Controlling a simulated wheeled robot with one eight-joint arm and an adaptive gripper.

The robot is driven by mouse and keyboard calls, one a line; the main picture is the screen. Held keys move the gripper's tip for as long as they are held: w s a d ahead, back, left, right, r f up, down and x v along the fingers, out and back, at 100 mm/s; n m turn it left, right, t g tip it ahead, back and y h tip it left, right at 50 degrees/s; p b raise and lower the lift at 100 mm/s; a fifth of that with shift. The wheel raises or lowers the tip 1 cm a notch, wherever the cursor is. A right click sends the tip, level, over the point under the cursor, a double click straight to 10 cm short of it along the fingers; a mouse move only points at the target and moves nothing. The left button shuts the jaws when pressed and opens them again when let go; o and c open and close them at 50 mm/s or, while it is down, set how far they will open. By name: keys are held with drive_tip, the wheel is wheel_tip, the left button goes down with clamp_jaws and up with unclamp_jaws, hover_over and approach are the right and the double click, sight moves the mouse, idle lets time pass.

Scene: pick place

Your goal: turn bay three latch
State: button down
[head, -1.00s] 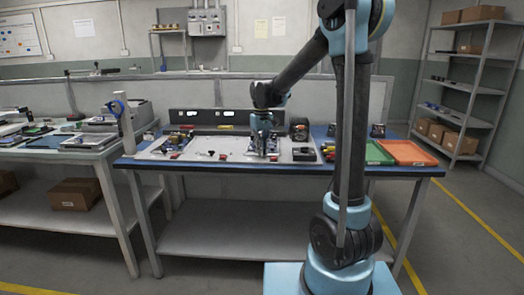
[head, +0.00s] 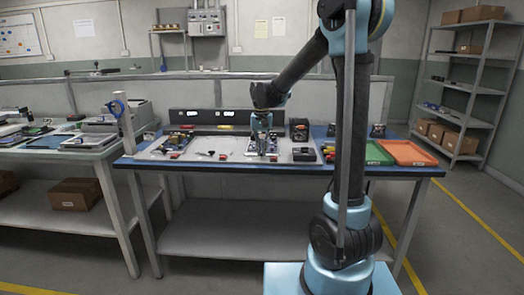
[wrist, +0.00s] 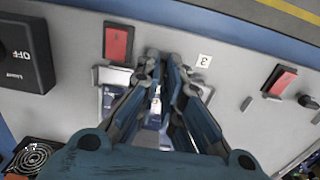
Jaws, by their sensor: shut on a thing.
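My gripper (head: 262,150) points down at the panel on the blue-topped bench in the head view. In the wrist view its two fingers (wrist: 163,72) are close together, shut on the bay three latch, which they mostly hide. A white label reading 3 (wrist: 204,60) is just right of the fingertips. A red block (wrist: 118,42) is fixed to the panel left of them. Metal and blue parts of the bay (wrist: 112,100) show beside and between the fingers. The latch's exact angle cannot be told.
A black box marked OFF (wrist: 26,55) stands left of the bay in the wrist view. Another red block (wrist: 284,82) with dark fittings is to the right. A green tray (head: 377,153) and an orange tray (head: 408,153) lie at the bench's right end.

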drive_tip(key=shift+w, duration=0.1)
drive_tip(key=c, duration=1.7)
unclamp_jaws()
wheel_tip(320, 180, up, 12)
drive_tip(key=shift+f, duration=0.1)
